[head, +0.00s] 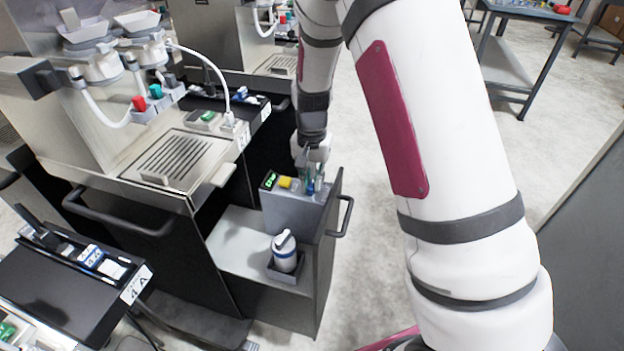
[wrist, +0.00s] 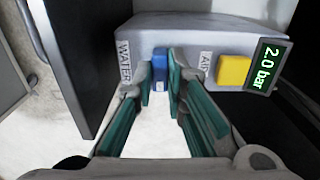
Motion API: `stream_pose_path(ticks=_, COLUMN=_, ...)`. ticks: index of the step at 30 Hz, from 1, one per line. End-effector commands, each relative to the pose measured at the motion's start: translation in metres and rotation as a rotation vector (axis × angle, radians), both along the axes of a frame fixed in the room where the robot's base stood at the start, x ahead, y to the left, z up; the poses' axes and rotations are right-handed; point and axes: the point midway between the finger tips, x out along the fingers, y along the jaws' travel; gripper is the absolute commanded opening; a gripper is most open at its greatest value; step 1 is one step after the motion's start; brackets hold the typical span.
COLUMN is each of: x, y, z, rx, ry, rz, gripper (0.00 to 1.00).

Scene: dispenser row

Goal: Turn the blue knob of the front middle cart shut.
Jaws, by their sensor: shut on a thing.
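The blue knob (wrist: 160,68) sits on a grey box (wrist: 205,30) between a WATER label and an AIR label. In the wrist view its long side runs up and down the picture. My gripper (wrist: 160,85) has its green-padded fingers on both sides of the knob and is shut on it. In the head view my gripper (head: 312,172) reaches down onto the box (head: 290,212) on the middle cart (head: 318,270), and its fingers partly hide the blue knob (head: 318,186).
A yellow knob (wrist: 234,70) and a display (wrist: 265,66) reading 2.0 bar are right of the blue knob. A white bottle (head: 285,252) stands in a holder below the box. A dispenser with a drip tray (head: 178,160) is at left. A cart handle (head: 345,215) sticks out at right.

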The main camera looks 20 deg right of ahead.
Motion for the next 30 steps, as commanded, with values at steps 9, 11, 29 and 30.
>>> stream_pose_path(ticks=9, x=0.0007, y=-0.0004, z=0.0007, rx=0.000, ry=-0.002, rz=-0.022, gripper=0.00)
stream_pose_path(ticks=11, x=0.0008, y=-0.0003, z=0.0007, rx=0.000, ry=-0.002, rz=-0.022, gripper=0.00)
stream_pose_path(ticks=29, x=0.0006, y=0.0000, z=0.0024, rx=0.000, ry=-0.001, rz=-0.019, gripper=0.33)
stream_pose_path(ticks=30, x=0.0009, y=0.0000, z=0.0049, rx=0.000, ry=-0.003, rz=-0.019, gripper=0.33)
